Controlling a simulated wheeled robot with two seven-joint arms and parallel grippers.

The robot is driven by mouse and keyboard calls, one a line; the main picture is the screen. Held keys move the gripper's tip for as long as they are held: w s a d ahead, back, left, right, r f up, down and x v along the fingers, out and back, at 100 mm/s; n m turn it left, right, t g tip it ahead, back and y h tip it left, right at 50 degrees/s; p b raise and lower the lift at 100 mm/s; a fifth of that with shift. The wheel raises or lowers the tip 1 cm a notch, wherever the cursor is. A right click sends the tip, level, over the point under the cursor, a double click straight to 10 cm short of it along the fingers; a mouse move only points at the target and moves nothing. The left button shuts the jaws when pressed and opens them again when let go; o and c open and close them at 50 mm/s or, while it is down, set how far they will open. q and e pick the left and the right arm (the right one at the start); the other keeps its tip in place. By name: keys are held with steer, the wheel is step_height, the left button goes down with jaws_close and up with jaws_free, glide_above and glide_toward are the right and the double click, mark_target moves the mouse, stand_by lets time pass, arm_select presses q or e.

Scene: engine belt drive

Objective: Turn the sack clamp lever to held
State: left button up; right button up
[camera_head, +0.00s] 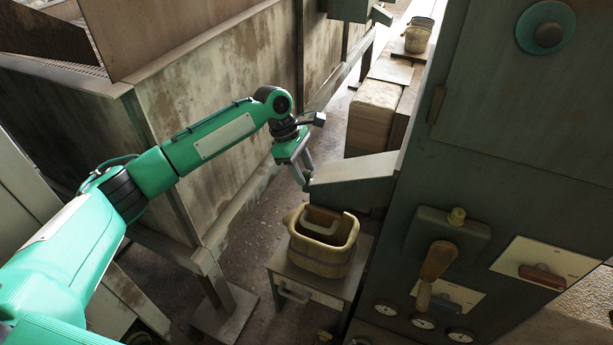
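My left gripper (304,176) reaches in from the left with its fingers pointing down, at the left end of a grey metal spout (352,182). A narrow gap shows between its fingers, but the tips are small and close to the spout's end. I cannot tell whether they hold or touch anything there. No sack clamp lever can be made out clearly at the spout. A lever with a wooden handle (437,262) sits on the dark machine panel at the right; I cannot tell whether it is the clamp lever. My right gripper is not in view.
A wooden tub (323,260) stands on a small grey stand (309,291) below the spout. A large rusty bin (215,85) stands behind my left arm. The machine panel (490,190) fills the right, with gauges (422,322) low down. Bare floor shows between bin and stand.

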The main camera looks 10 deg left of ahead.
mark_target(309, 182)
arm_select(q)
steer(key=shift+x, duration=1.35)
steer(key=shift+a, duration=0.1)
jaws_close()
